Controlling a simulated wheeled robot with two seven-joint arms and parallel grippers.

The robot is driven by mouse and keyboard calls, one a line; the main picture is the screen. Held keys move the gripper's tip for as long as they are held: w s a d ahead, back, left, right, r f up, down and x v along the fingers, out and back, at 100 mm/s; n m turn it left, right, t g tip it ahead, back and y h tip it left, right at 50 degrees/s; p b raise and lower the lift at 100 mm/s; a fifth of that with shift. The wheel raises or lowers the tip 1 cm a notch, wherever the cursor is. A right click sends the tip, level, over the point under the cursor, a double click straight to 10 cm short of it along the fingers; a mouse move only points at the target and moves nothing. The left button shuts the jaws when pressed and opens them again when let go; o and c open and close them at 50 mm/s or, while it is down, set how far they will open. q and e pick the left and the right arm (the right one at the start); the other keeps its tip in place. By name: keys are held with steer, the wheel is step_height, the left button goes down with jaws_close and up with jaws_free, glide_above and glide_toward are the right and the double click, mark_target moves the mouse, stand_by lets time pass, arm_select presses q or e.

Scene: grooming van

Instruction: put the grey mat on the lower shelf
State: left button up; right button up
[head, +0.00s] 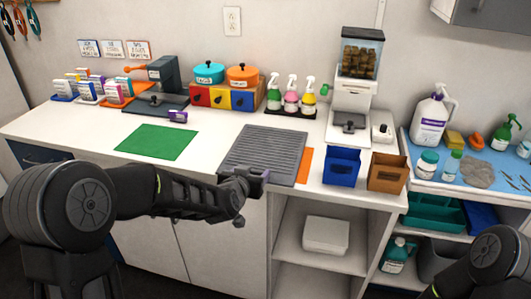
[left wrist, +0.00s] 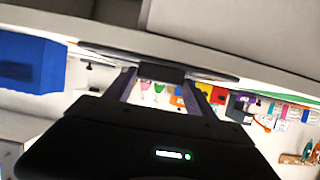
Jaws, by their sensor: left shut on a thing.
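The grey mat (head: 262,152) is a ridged dark slab lying on the white counter, partly over an orange sheet (head: 304,166). Its near edge reaches the counter's front edge. My left gripper (head: 258,176) is at that near edge and shut on it. In the left wrist view the mat (left wrist: 205,69) shows as a dark thin strip, with a dark block between the fingers of my left gripper (left wrist: 165,85). Below the counter is an open cabinet with a shelf (head: 345,263), where a white lidded box (head: 326,235) sits. My right gripper is out of the head view.
A blue bin (head: 341,167) and a brown bin (head: 387,172) stand right of the mat. A green mat (head: 157,142) lies to its left. Spray bottles (head: 291,97) stand behind it. Shelf space beside the white box is free.

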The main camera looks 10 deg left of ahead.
arm_select(q)
steer(key=c, duration=1.1)
step_height(320, 180, up, 10)
steer(key=shift+r+p, duration=0.1)
steer(key=shift+p, duration=1.1)
steer(key=shift+c, duration=0.2)
